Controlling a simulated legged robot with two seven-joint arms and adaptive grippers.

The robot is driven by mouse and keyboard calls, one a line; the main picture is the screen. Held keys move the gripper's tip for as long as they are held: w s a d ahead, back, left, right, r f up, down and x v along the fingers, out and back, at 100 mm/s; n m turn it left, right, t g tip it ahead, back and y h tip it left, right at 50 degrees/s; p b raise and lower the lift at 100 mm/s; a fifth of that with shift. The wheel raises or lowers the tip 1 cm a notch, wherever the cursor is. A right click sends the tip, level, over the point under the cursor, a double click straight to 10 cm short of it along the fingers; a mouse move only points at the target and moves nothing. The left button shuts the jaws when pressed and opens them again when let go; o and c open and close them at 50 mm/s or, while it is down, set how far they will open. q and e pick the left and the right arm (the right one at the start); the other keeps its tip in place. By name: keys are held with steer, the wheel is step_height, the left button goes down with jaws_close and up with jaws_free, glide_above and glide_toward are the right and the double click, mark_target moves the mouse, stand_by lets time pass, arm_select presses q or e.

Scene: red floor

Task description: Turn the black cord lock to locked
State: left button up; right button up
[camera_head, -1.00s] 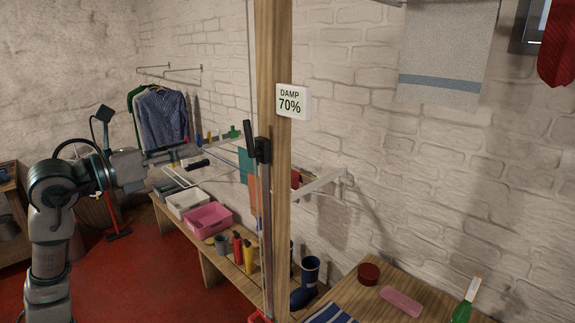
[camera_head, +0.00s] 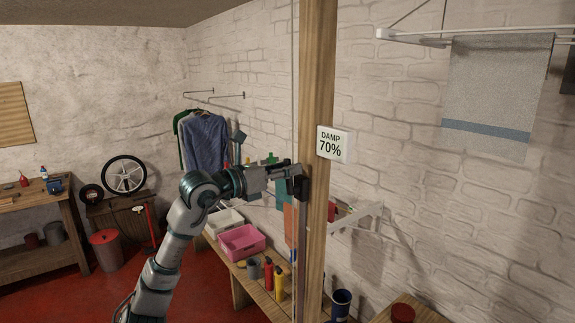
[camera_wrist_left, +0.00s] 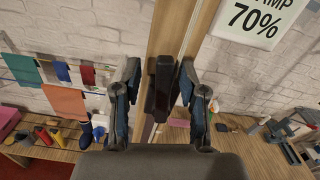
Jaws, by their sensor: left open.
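The black cord lock (camera_head: 301,187) is mounted on the wooden post (camera_head: 316,90), with a cord running along the post. My left gripper (camera_head: 294,171) is at the lock, and its fingers hide part of it in the head view. In the left wrist view, the black lock (camera_wrist_left: 162,85) stands upright between the two fingers of my open left gripper (camera_wrist_left: 157,88). The right finger is close to the lock, and I cannot tell whether it touches. My right gripper is not in view.
A sign reading "DAMP 70%" (camera_head: 333,145) is on the post's right. Behind the post, a low bench holds a pink bin (camera_head: 240,240) and bottles. A white rack (camera_head: 358,216) juts from the brick wall. A grey towel (camera_head: 498,95) hangs at upper right.

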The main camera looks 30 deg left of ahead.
arm_select(q)
steer(key=shift+w+d, duration=0.1)
steer(key=shift+w, duration=0.15)
steer(key=shift+s+d, duration=0.1)
jaws_close()
steer(key=w+a+f+n, duration=0.2)
steer(key=a+f+n, duration=0.2)
steer(key=n, duration=1.2)
steer(key=shift+a+f, duration=0.2)
steer(key=shift+f, duration=0.65)
